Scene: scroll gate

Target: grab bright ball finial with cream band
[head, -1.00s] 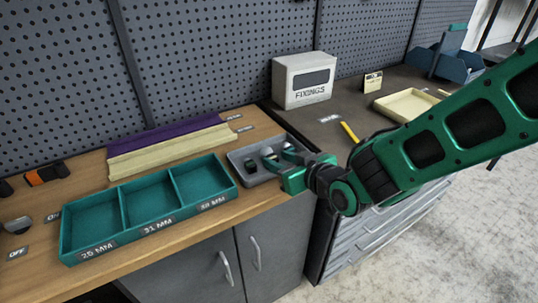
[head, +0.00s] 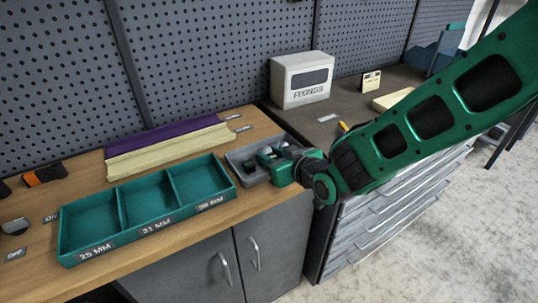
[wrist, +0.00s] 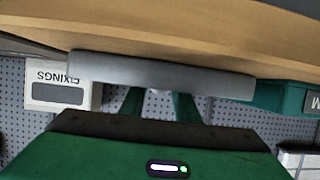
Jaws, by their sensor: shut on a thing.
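My gripper (head: 270,158) reaches into the grey tray (head: 236,168) from its right side. Its green fingers are shut on a small bright finial (head: 266,151), mostly hidden by the fingers and the hand. In the wrist view, a pale piece of the finial (wrist: 158,102) shows between my two fingers (wrist: 157,106), below the grey tray edge (wrist: 165,75). I cannot make out its cream band. Other small finials, one pale and one dark (head: 249,166), are in the tray near the gripper.
A teal box with three empty compartments (head: 122,208), labelled 25, 31 and 38 MM, stands left of the tray. Cream (head: 170,148) and purple (head: 165,130) strips lie behind it. A FIXINGS box (head: 302,80) stands at the back right.

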